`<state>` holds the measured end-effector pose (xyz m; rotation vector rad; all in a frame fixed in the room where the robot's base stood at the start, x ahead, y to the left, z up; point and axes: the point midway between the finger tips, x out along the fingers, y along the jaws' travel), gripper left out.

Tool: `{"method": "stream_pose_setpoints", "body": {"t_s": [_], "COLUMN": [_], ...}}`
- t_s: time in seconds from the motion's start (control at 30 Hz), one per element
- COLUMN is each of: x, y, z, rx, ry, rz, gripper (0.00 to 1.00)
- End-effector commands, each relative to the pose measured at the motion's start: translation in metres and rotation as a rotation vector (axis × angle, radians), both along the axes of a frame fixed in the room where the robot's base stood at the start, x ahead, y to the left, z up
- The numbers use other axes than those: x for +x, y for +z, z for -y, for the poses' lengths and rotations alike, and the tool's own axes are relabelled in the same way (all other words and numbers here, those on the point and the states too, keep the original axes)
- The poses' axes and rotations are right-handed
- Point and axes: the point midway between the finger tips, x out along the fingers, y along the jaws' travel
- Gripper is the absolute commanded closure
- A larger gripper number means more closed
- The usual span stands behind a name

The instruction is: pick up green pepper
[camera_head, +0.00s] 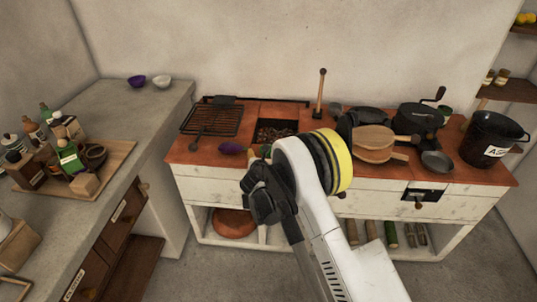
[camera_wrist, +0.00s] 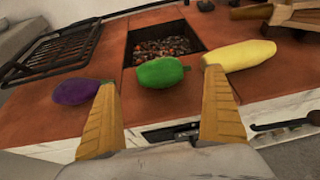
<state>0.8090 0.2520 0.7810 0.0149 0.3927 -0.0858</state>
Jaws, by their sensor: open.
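The green pepper (camera_wrist: 162,72) lies on the red-brown stove top (camera_wrist: 103,79) in the wrist view, in front of the square charcoal pit. My gripper (camera_wrist: 162,100) is open and empty, its two tan fingers spread to either side of the pepper in the picture and short of it. A purple eggplant (camera_wrist: 79,91) lies just left of the left fingertip. A long yellow vegetable (camera_wrist: 240,55) lies by the right fingertip; I cannot tell whether they touch. In the head view my arm and gripper (camera_head: 262,190) hide most of the pepper.
The charcoal pit (camera_wrist: 165,47) is behind the pepper, with a black grill rack (camera_wrist: 50,52) to its left. Wooden boards (camera_head: 378,140), a black pot (camera_head: 418,118) and a large dark bucket (camera_head: 493,137) stand to the right. Drawers line the front below.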

Motion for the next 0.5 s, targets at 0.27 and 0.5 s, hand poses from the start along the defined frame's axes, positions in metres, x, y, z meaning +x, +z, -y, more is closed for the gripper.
{"method": "stream_pose_setpoints", "body": {"t_s": [0.27, 0.5], "x": [0.025, 0.053], "y": [-0.018, -0.032], "z": [0.001, 0.002], "rx": [0.001, 0.002], "ry": [0.0, -0.002], "rz": [0.0, -0.001], "gripper": [0.0, 0.0]}}
